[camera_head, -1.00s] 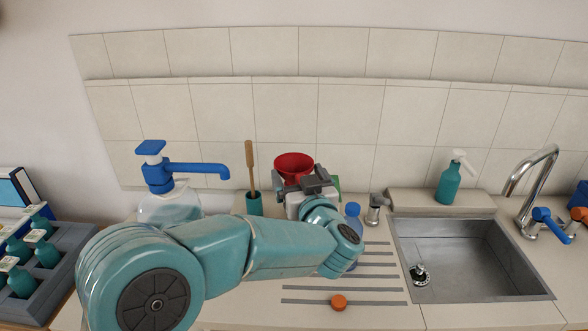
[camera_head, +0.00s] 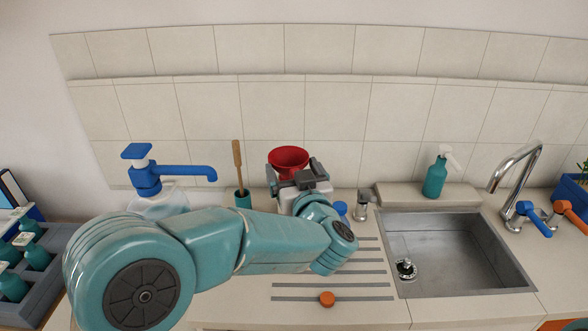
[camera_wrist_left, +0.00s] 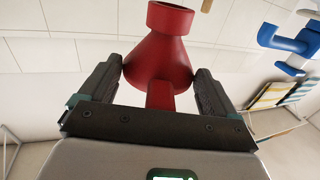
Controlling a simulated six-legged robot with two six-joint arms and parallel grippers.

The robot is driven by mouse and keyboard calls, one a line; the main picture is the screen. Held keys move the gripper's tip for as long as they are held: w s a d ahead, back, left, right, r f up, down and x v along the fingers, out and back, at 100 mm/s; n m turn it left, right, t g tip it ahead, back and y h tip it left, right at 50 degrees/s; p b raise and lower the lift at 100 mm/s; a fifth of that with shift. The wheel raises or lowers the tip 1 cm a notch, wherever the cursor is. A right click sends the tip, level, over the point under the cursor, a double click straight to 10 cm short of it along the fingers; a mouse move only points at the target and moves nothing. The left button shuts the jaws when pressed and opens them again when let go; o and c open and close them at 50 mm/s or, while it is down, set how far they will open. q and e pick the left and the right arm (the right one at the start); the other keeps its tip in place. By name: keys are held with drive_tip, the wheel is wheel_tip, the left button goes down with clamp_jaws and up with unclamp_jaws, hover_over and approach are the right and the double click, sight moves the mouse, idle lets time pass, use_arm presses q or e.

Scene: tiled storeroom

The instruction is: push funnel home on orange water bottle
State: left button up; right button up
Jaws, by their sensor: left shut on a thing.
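A red funnel (camera_head: 288,158) is held above the back of the counter, its wide mouth facing up in the head view. My left gripper (camera_head: 296,181) is shut on it. In the left wrist view the red funnel (camera_wrist_left: 158,62) sits between the two dark fingers of the left gripper (camera_wrist_left: 156,88), with its red tab pointing toward the palm. I cannot make out the orange water bottle; my left arm hides the counter below the funnel. An orange cap (camera_head: 327,299) lies on the counter in front. My right gripper is not in view.
A clear container with a blue pump (camera_head: 148,180) and a brush in a teal cup (camera_head: 243,200) stand left of the funnel. A blue bottle top (camera_head: 341,208) shows behind my arm. A sink (camera_head: 450,245) and teal soap dispenser (camera_head: 436,177) are at right.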

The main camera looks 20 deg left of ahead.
use_arm(q)
wheel_tip(320, 180, down, 5)
drive_tip(key=b, duration=0.3)
drive_tip(key=shift+a, duration=0.1)
drive_tip(key=shift+s+r, duration=0.1)
drive_tip(key=shift+s, duration=0.05)
idle(0.4)
idle(0.9)
drive_tip(key=shift+f+b, duration=1.25)
drive_tip(key=shift+f, duration=0.45)
drive_tip(key=o, duration=0.7)
drive_tip(key=shift+o, duration=0.2)
